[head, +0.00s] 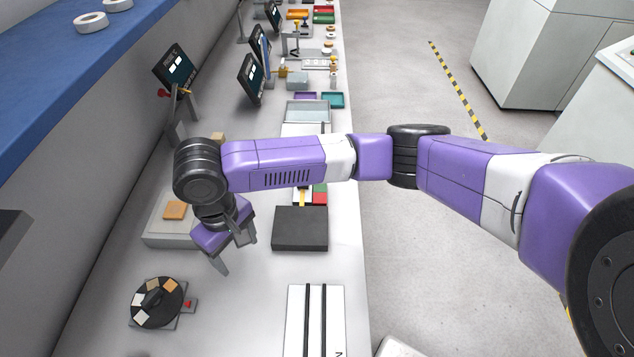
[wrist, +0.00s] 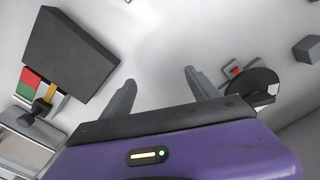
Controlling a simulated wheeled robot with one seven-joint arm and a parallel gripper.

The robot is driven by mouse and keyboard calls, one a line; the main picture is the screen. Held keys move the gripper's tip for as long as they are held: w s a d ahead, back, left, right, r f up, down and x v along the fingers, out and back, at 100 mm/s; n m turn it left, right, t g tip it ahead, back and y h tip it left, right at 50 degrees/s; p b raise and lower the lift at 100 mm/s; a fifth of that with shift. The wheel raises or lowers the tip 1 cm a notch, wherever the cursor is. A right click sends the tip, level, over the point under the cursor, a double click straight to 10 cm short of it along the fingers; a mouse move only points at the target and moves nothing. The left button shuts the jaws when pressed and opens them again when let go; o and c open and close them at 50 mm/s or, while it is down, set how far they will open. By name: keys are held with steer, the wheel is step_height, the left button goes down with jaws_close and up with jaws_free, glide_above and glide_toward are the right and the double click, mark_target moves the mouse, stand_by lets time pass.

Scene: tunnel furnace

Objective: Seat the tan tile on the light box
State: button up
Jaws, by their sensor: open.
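An orange-tan tile (head: 175,211) lies flat on top of a low pale grey box (head: 165,240), which appears to be the light box, left of my gripper in the head view. My arm hides the box's right side, so I cannot tell how exactly the tile sits. My gripper (head: 233,252) is open and empty, tilted over the bench between that box and a black block. In the wrist view its fingers (wrist: 160,78) stand apart with bare bench between them. The tile and the light box are not recognisable in the wrist view.
A black round carousel (head: 153,305) with several pale and tan tiles stands at the front left; it also shows in the wrist view (wrist: 250,82). The black block (head: 300,228) is right of my gripper. A white slotted plate (head: 316,320) lies in front. Bench between is clear.

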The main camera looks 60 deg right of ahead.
steer(key=d+r+m, duration=0.1)
steer(key=d, duration=0.2)
steer(key=s+d+r+m, duration=0.1)
steer(key=d, duration=0.2)
steer(key=s+d+r+m, duration=0.1)
steer(key=d, duration=0.3)
steer(key=shift+r+m+p, duration=0.3)
steer(key=shift+r+p, duration=0.05)
steer(key=shift+r, duration=0.05)
steer(key=s+d+r+m, duration=0.3)
steer(key=s+d, duration=0.1)
steer(key=d, duration=0.5)
steer(key=shift+s+r+m+p, duration=0.15)
steer(key=shift+r+m+p, duration=0.15)
steer(key=shift+r+p, duration=0.05)
